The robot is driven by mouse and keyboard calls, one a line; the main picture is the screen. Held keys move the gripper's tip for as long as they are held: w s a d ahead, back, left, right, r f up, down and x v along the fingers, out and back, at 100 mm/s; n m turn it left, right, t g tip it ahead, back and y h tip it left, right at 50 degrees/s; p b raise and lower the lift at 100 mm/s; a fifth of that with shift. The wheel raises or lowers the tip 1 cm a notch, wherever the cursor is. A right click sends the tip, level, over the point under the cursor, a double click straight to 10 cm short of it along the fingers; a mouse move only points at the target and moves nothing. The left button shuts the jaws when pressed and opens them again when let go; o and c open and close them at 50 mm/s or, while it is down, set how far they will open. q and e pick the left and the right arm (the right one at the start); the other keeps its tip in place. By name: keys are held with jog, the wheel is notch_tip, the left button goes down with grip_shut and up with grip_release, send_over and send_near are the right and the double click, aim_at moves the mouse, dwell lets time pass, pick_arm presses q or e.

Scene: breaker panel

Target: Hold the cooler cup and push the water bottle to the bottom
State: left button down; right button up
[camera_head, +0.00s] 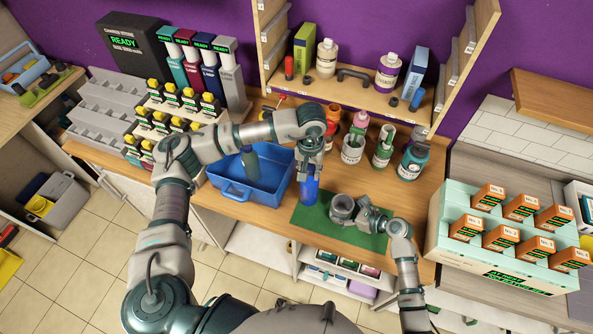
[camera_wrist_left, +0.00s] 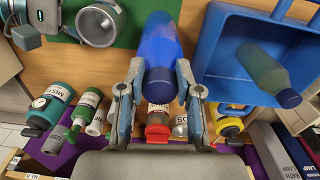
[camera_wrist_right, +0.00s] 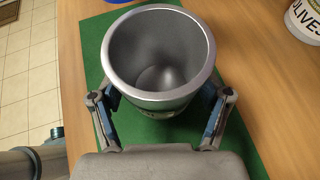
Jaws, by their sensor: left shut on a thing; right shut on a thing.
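The cooler cup (camera_head: 342,207) is a grey metal cup with an open top, upright on the green mat (camera_head: 318,228). My right gripper (camera_wrist_right: 160,112) is shut around the cup, which looks empty inside in the right wrist view (camera_wrist_right: 160,60). The water bottle (camera_head: 309,190) is blue and hangs upright below my left gripper (camera_head: 312,168), to the left of the cup and apart from it. In the left wrist view the blue bottle (camera_wrist_left: 160,50) sits between the fingers of my left gripper (camera_wrist_left: 160,82), which is shut on it.
A blue bin (camera_head: 236,192) stands left of the mat with a dark green bottle (camera_head: 249,160) in it. Several bottles and jars, including a teal one (camera_head: 413,160), stand behind. A wooden shelf (camera_head: 345,85) rises at the back. A carton rack (camera_head: 505,235) is at right.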

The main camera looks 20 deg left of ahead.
pick_arm(q)
jog(key=d+r+n, duration=0.2)
jog(key=d+r, duration=0.9)
jog(key=d, duration=0.1)
jog(key=shift+w+r, duration=0.2)
jog(key=shift+w, duration=0.1)
notch_tip(320, 180, down, 7)
notch_tip(320, 180, down, 9)
jog(key=shift+f, duration=0.2)
dwell(4.7)
jog(key=c, duration=0.7)
grip_release()
jog(key=shift+s, duration=0.1)
jog(key=shift+f, duration=0.1)
